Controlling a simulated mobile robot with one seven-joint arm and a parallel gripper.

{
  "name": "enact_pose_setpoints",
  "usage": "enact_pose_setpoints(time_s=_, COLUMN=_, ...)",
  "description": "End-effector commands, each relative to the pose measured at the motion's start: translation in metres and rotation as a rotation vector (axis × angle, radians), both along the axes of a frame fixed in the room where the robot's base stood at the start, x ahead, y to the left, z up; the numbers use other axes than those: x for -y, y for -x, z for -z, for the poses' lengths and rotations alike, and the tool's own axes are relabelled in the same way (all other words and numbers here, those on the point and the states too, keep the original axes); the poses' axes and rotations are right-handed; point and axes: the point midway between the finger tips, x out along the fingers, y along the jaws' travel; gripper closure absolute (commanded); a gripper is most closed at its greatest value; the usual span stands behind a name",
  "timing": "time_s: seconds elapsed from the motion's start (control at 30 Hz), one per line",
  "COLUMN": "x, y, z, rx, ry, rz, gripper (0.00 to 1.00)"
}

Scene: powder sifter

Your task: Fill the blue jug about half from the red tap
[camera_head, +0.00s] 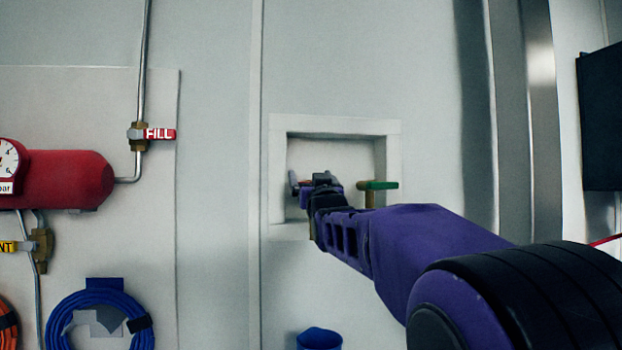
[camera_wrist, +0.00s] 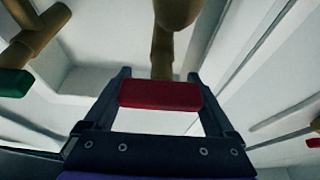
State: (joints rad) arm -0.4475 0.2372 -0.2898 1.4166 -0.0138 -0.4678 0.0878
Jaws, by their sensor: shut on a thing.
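My gripper (camera_head: 320,182) reaches into a square white recess in the wall. In the wrist view my gripper (camera_wrist: 160,93) is shut on the red tap handle (camera_wrist: 160,96), which lies across between the two fingers. The brass tap body (camera_wrist: 163,50) rises beyond the handle. In the head view the red tap is mostly hidden behind my gripper. The blue jug (camera_head: 319,339) stands below the recess, cut off by the lower picture edge; only its upper part shows. Its inside and any water in it cannot be made out.
A green-handled tap (camera_head: 378,186) sits to the right in the same recess (camera_head: 393,160). At left are a red tank (camera_head: 70,181), a valve with a red FILL handle (camera_head: 160,134) and a coiled blue hose (camera_head: 62,318). A dark panel (camera_head: 600,120) hangs at right.

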Motion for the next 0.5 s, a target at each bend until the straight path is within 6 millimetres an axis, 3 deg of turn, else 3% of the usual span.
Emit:
enact_pose_setpoints(time_s=0.27, x=0.0005, y=-0.0003, z=0.0014, rx=-0.007, ry=-0.03, rz=0.0, gripper=0.66)
enact_pose_setpoints(time_s=0.5, x=0.0023, y=-0.0006, z=0.0019, rx=-0.032, ry=-0.156, rz=-0.001, gripper=0.66)
